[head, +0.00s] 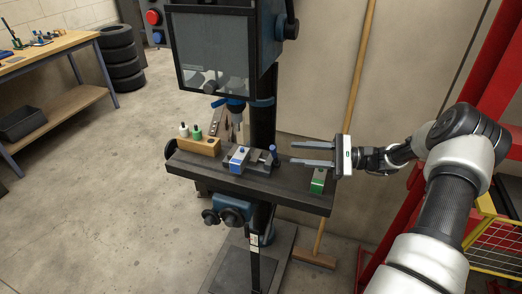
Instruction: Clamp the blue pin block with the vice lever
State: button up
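The blue pin block (238,160) sits on the dark drill press table, at the left side of the grey vice (259,164). I cannot tell whether the vice jaws touch it. A small upright dark-blue part at the vice's right end (273,151) looks like the vice lever. My gripper (293,152) comes in from the right with its two long fingers pointing left. It is open and empty, with its fingertips a little right of the lever and apart from it.
A wooden holder (199,146) with white and green pins stands at the table's left. A green block (318,181) sits at the right end, below my gripper. The drill head (236,106) and its clear guard (212,52) overhang the table. A broom handle (358,75) stands behind.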

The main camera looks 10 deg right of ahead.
aim_at(275, 156)
jog(key=x, duration=1.2)
jog(key=shift+a, duration=0.1)
grip_shut()
